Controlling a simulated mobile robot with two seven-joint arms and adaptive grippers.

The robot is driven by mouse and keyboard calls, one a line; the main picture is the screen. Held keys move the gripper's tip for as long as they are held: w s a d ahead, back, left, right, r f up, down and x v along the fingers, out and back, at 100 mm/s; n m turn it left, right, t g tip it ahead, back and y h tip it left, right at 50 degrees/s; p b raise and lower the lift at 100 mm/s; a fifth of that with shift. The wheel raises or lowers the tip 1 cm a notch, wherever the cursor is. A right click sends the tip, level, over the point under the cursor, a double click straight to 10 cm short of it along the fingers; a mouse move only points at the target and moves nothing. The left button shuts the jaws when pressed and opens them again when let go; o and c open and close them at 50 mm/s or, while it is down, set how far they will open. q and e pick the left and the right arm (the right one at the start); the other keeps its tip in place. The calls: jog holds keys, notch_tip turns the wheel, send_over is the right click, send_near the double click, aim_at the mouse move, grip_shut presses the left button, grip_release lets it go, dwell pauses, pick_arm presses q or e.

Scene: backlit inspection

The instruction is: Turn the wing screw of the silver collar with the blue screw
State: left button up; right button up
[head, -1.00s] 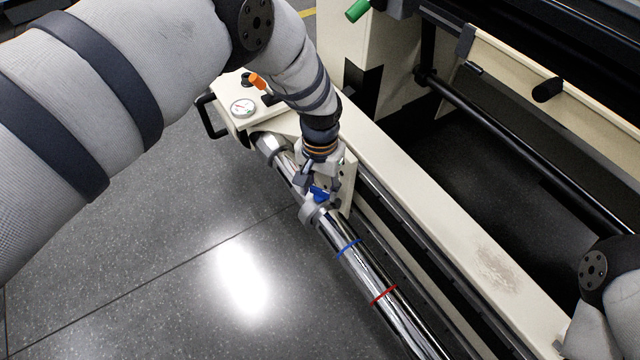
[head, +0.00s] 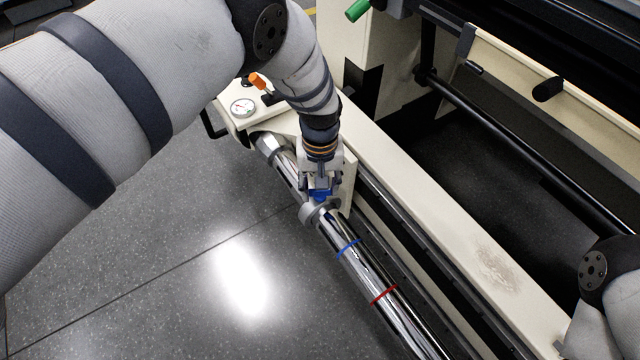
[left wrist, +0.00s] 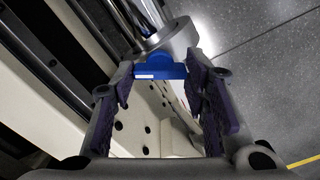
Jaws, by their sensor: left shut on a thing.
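The silver collar (head: 311,214) sits around a shiny bar (head: 362,268) and also shows in the left wrist view (left wrist: 170,37). Its blue wing screw (head: 321,196) is on the collar's upper side. In the left wrist view the blue screw (left wrist: 160,71) lies crosswise between the fingertips. My left gripper (head: 320,191) is shut on the screw's wing, with one finger at each end of it (left wrist: 159,78). In the head view the fingers partly hide the screw. My right gripper is out of view.
A gauge (head: 243,108) and an orange-tipped lever (head: 257,81) stand behind. Floor at left is clear.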

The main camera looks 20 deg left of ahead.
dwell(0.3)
pick_arm(q)
jog(key=o, duration=1.2)
jog(key=shift+c, duration=0.2)
notch_tip(320, 180, up, 12)
